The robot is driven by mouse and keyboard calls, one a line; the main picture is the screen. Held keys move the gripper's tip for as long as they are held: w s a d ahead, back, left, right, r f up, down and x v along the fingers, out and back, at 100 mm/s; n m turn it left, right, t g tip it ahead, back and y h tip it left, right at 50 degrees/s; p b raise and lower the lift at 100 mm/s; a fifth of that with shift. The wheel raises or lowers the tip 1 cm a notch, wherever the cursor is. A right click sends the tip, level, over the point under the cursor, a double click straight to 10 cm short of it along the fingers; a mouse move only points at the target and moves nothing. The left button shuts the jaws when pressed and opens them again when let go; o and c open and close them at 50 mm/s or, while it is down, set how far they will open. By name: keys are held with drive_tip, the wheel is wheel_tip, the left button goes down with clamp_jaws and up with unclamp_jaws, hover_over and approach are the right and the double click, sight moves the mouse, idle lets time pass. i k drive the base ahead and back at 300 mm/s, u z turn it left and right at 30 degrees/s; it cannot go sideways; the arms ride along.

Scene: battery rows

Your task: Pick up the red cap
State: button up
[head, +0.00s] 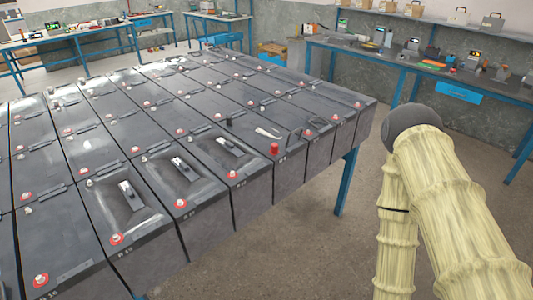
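The red cap (275,148) is a small red cylinder. It stands upright on the near right part of the battery tops, close to the front edge. A similar black cap (229,121) stands farther back and to the left of it. My arm, in a pale ribbed cover, rises at the right of the head view, apart from the batteries. My gripper is not in view, so its opening cannot be seen.
Rows of grey batteries (185,85) with red-ringed terminals fill a blue-legged stand. A pale tool (268,132) and a dark tool (293,136) lie near the red cap. A cluttered workbench (400,62) stands behind at the right. Floor is clear right of the stand.

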sight(274, 145)
drive_tip(key=k, duration=0.4)
drive_tip(key=z, duration=1.1)
drive_tip(key=i, duration=1)
drive_tip(key=u, duration=2)
